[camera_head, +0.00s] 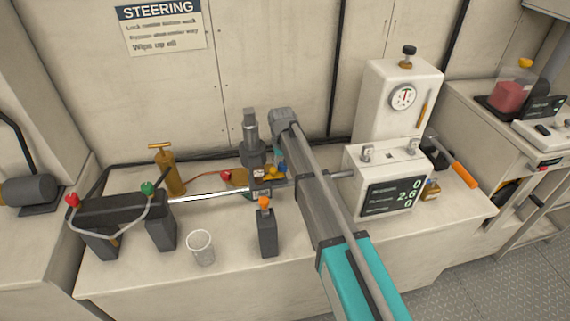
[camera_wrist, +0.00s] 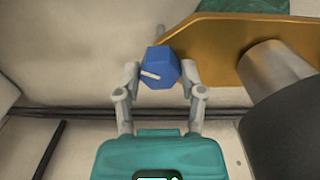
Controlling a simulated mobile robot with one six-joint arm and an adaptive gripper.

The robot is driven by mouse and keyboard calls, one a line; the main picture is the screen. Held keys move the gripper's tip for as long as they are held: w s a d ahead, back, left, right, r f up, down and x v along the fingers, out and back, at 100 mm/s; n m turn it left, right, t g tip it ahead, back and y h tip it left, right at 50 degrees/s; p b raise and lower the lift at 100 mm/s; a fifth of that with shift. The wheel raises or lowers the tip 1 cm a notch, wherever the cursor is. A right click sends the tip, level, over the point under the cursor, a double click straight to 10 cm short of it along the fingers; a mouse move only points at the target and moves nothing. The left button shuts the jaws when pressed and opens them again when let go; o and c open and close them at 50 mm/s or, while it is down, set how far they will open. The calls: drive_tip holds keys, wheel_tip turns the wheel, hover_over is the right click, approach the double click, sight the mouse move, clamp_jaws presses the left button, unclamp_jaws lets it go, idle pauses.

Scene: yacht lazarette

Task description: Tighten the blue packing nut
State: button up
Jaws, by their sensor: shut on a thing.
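The blue packing nut (camera_wrist: 159,66) shows in the wrist view as a faceted blue piece with a white mark on its face. It sits at the left end of a brass-coloured plate (camera_wrist: 225,36). My gripper (camera_wrist: 160,78) has one finger on each side of the nut and is shut on it. In the head view my arm reaches to the steering gear at the bench's middle. Only a small blue patch of the nut (camera_head: 280,166) shows there, and my arm hides most of the area.
A clear cup (camera_head: 201,248) and a dark post with an orange top (camera_head: 266,228) stand near the bench front. A white readout box (camera_head: 385,182) showing 2.6 stands right of my arm. An orange-handled tool (camera_head: 455,164) lies farther right. A brass pump (camera_head: 168,170) stands left.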

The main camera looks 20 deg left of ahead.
drive_tip(key=o, duration=1)
drive_tip(key=shift+w+f, duration=0.1)
drive_tip(key=shift+w, duration=0.15)
drive_tip(key=shift+o, duration=0.7)
drive_tip(key=shift+s, duration=0.1)
